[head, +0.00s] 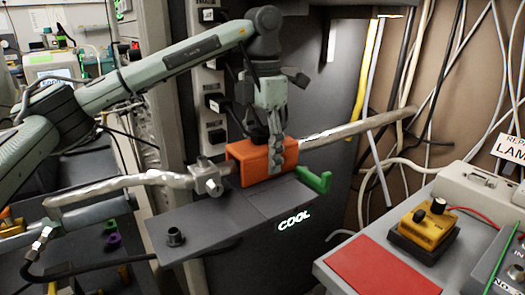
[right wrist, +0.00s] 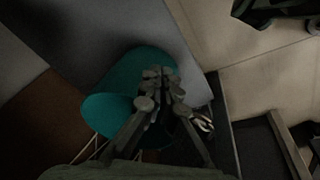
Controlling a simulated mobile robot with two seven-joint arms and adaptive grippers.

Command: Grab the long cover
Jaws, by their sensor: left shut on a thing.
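My left gripper (head: 276,146) points straight down in the head view, its fingers shut on an orange block-like cover (head: 250,165). The cover sits around a long, pale metal tube, above a dark grey plate (head: 225,222) marked COOL. A green lever (head: 313,179) sticks out at the cover's right. The fingers hide part of the cover's front. My right gripper (right wrist: 160,75) shows only in the dim right wrist view, away from the cover. Its fingers lie close together with nothing visible between them, and I cannot tell whether they meet.
The tube (head: 120,186) runs across both sides of the cover, with a metal clamp (head: 207,178) at its left. A yellow box (head: 425,228) and a red panel (head: 370,266) lie at right. A teal chair (right wrist: 110,105) stands below my right gripper. Cables hang behind.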

